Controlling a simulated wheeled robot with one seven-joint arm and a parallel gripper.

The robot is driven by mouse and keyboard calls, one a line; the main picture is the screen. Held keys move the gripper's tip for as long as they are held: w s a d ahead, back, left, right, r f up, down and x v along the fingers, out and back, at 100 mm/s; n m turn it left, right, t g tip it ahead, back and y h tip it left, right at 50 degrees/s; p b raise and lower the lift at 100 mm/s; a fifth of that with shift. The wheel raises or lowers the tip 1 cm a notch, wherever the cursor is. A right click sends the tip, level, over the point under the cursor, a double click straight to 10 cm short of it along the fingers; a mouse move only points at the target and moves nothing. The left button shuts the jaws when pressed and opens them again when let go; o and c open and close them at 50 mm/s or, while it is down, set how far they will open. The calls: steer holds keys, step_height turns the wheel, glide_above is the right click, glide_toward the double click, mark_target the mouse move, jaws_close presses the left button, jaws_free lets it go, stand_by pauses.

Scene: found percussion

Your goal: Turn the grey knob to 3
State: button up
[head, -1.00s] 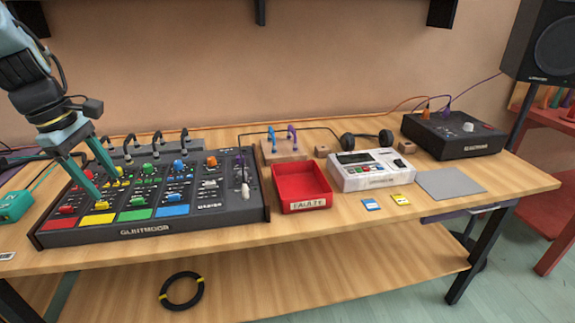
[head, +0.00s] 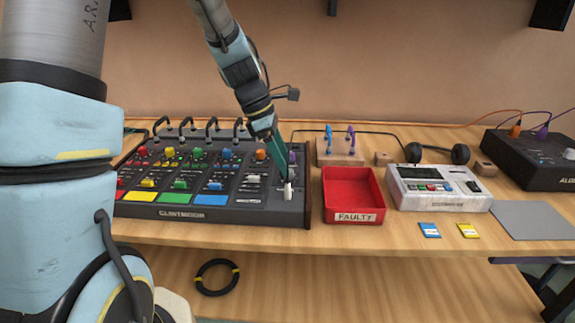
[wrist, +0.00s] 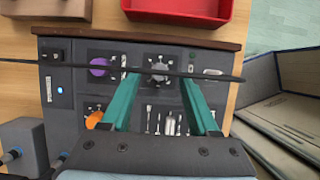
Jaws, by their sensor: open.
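The grey knob (wrist: 160,72) sits on a dark panel with white marks around it in the wrist view. A dark cable crosses the view over it, so its pointer is hard to read. My gripper (wrist: 160,78) is open, with one teal finger on each side of the knob. I cannot tell whether the fingers touch it.
A purple knob (wrist: 99,67) and an orange knob (wrist: 94,120) are left of the fingers.

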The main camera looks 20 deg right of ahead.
steer(key=shift+x, duration=1.1)
steer(key=shift+a, duration=0.1)
jaws_close()
